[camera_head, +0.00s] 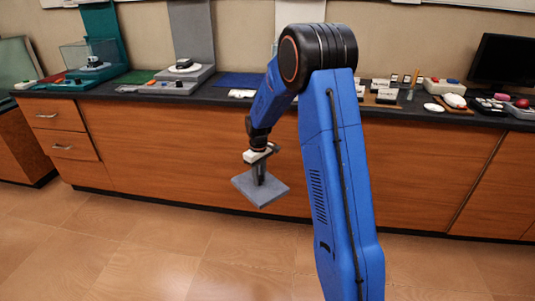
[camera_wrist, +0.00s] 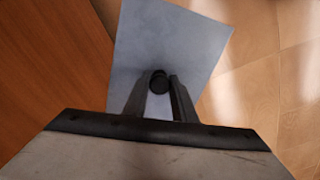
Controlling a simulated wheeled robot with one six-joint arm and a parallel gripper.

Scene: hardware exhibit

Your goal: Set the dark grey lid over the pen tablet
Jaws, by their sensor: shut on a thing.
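The dark grey lid (camera_head: 268,193) is a flat, roughly square plate held in the air in front of the counter's wooden front. In the wrist view the lid (camera_wrist: 190,45) shows as a pale blue-grey sheet with a small dark knob (camera_wrist: 159,82) at its middle. My gripper (camera_head: 259,175) is above the lid, with its fingers shut on the knob; the fingers also show in the wrist view (camera_wrist: 159,90). The lid hangs below counter height, over the floor. I cannot make out the pen tablet for certain among the things on the counter.
A long dark counter (camera_head: 225,87) runs across the back, carrying several exhibits. A blue mat (camera_head: 243,80) lies behind my arm, and a grey stand (camera_head: 183,78) is left of it. A black monitor (camera_head: 503,60) is at the right. The tiled floor (camera_head: 130,245) in front is clear.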

